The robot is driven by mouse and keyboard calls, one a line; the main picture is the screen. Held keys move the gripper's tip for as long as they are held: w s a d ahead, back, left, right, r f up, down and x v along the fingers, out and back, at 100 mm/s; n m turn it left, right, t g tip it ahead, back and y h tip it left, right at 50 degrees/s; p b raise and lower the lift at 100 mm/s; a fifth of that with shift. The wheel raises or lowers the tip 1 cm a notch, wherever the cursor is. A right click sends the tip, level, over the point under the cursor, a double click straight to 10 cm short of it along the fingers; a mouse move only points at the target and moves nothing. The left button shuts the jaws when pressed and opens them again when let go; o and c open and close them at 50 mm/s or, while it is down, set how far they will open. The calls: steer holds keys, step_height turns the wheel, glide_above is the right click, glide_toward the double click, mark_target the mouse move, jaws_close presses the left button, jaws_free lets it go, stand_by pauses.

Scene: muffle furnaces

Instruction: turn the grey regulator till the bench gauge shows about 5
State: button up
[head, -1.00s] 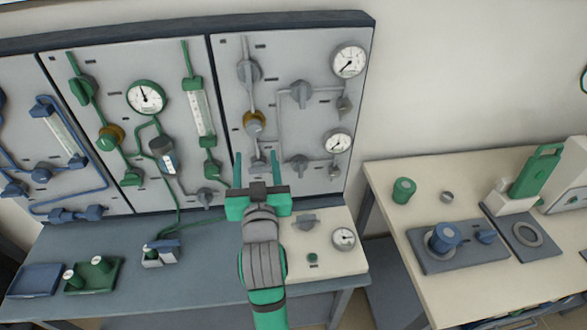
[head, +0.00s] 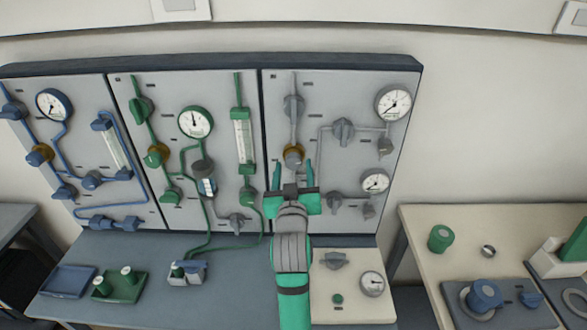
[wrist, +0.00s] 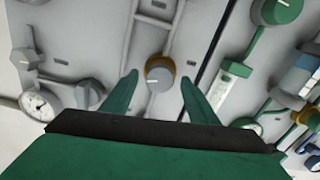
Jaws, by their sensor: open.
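The grey regulator (head: 293,152) is a round knob with a brass-coloured collar on the right-hand grey panel. My gripper (head: 293,168) is open and empty, its green fingers pointing up the panel just below the regulator. In the wrist view the regulator (wrist: 158,73) appears between the two spread fingertips (wrist: 158,80); I see no contact, and the depth gap is unclear. A pale mark shows on its face. The bench gauge (head: 372,283) is a small white dial on the pale bench box; its needle is too small to read surely.
On the same panel are a grey valve handle (head: 343,131), an upper gauge (head: 394,103) and a lower gauge (head: 375,181). A green-piped panel (head: 180,90) stands to the left. The bench box (head: 345,305) also carries a grey handle (head: 335,261). Open space lies before the panel.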

steer(key=shift+w, duration=0.4)
steer(key=shift+c, duration=0.2)
steer(key=c, duration=1)
steer(key=shift+n, duration=0.3)
steer(key=o, duration=1)
steer(key=shift+o, duration=0.2)
steer(key=shift+s, duration=0.1)
